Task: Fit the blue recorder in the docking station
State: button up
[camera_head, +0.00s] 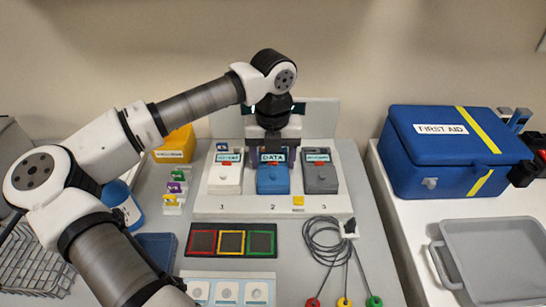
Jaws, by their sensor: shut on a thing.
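The blue recorder (273,182), with a label reading DATA, stands at the middle place of the white docking station (245,213), above the number 2. My gripper (272,150) comes down from above and is shut on the blue recorder's upper end. Whether the recorder is fully seated or slightly raised cannot be told from this view. A white recorder (224,180) stands at the left place, number 1. A grey recorder (321,180) stands at the right place, number 3. My gripper hides part of the station's back panel (318,115).
A mat with red, yellow and green framed squares (231,240) and a coiled cable (322,240) lie in front. A yellow box (175,147) and a blue bottle (122,205) stand left. A first aid case (455,155) and grey tray (495,255) are on the right.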

jog(key=o, duration=0.8)
jog(key=shift+c, duration=0.2)
jog(key=shift+r, duration=0.1)
jog(key=shift+r+p, duration=0.8)
jog(key=shift+r, duration=1.1)
jog(key=o, duration=0.6)
